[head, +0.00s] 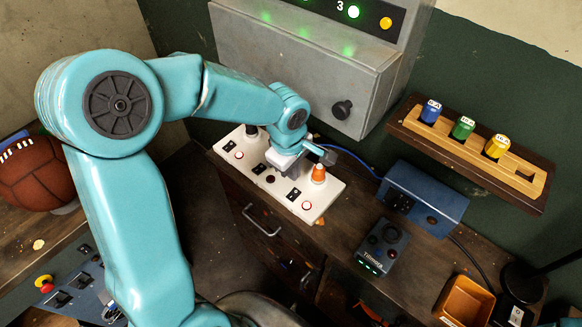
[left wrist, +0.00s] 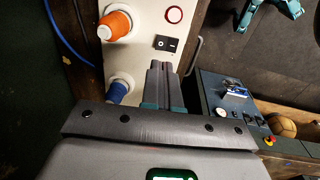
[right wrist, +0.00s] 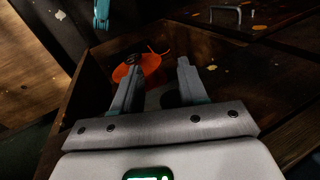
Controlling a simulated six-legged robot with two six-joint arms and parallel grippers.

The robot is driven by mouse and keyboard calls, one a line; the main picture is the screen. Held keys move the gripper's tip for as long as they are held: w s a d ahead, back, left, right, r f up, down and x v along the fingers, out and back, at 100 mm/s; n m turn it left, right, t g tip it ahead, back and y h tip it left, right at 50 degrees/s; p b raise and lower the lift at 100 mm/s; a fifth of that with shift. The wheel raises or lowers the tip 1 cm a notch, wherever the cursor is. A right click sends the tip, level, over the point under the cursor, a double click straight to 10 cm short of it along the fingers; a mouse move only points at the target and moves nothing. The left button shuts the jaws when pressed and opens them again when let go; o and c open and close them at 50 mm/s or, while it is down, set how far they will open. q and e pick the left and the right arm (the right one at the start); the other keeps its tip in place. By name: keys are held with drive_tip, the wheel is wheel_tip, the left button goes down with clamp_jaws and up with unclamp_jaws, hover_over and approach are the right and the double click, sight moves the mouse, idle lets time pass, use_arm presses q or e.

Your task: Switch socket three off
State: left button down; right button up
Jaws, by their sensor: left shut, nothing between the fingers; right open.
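A white socket strip (head: 285,185) lies on the bench, with rocker switches and round red-edged buttons or lamps along it. An orange plug (head: 319,173) stands at its near end; it also shows in the left wrist view (left wrist: 115,25) beside a black rocker switch (left wrist: 167,43). A blue plug (left wrist: 117,92) stands further along. My left gripper (left wrist: 158,66) is shut and empty over the strip, its tips close to that rocker; contact cannot be told. Its fingers hide part of the strip. Socket numbers are not readable. My right gripper (right wrist: 157,82) is open, above an orange object (right wrist: 150,63) in a drawer-like wooden space.
A grey cabinet (head: 300,65) with green lamps and a black knob stands behind the strip. A wooden rack (head: 470,150) holds blue, green and yellow pieces. A blue box (head: 425,195), a dark device (head: 382,248) and an orange-brown tray (head: 464,300) are to the right.

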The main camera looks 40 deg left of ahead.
sight(295, 191)
use_arm(q)
drive_tip(key=f+b, duration=0.2)
drive_tip(key=f, duration=0.4)
drive_tip(key=shift+w+f, duration=0.2)
drive_tip(key=shift+w+f+b, duration=0.2)
drive_tip(key=shift+f+b, duration=0.2)
drive_tip(key=shift+f, duration=0.15)
drive_tip(key=shift+s, duration=0.1)
